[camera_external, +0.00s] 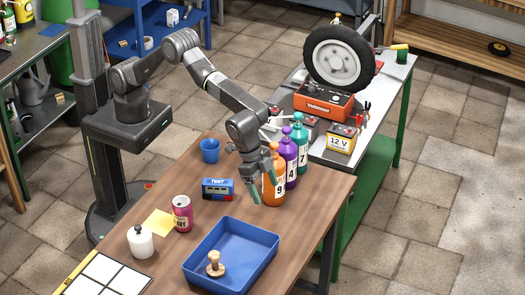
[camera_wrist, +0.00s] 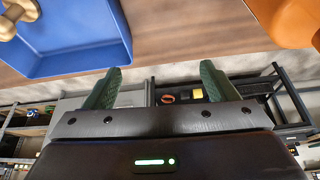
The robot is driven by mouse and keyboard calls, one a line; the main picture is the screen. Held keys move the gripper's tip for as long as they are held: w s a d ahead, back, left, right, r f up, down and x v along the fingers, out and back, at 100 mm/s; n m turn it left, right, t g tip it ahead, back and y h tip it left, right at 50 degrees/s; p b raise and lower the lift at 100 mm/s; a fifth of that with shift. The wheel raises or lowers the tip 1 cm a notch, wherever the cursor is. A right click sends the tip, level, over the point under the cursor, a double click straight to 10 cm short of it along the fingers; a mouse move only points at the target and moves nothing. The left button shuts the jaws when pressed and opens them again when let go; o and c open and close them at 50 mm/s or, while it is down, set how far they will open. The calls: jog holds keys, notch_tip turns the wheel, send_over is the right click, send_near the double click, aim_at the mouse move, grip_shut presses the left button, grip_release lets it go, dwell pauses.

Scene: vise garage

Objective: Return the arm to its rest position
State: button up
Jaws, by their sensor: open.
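My gripper (camera_external: 264,190) hangs over the wooden table's right part, beside the orange bottle marked 9 (camera_external: 274,187) in the external view. Its green fingers (camera_wrist: 157,88) are spread apart with nothing between them in the wrist view. My arm reaches from the column at the left out over the table. The wrist view shows the blue tray (camera_wrist: 75,48) at upper left and part of the orange bottle (camera_wrist: 290,20) at upper right. I cannot tell whether the fingers touch the bottle.
Purple (camera_external: 289,158) and teal (camera_external: 300,140) bottles stand behind the orange one. A blue cup (camera_external: 210,150), a blue-red timer (camera_external: 217,189), a can (camera_external: 182,213) and a white bottle (camera_external: 140,241) stand on the table. The blue tray (camera_external: 262,262) holds a wooden knobbed piece (camera_external: 215,265).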

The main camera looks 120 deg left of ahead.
jog(key=w+a+n+y+p, duration=0.1)
jog(key=w+a+n, duration=0.1)
jog(key=w+a, duration=0.3)
notch_tip(320, 180, down, 10)
jog(key=shift+s+f+p, duration=0.1)
jog(key=shift+p, duration=0.95)
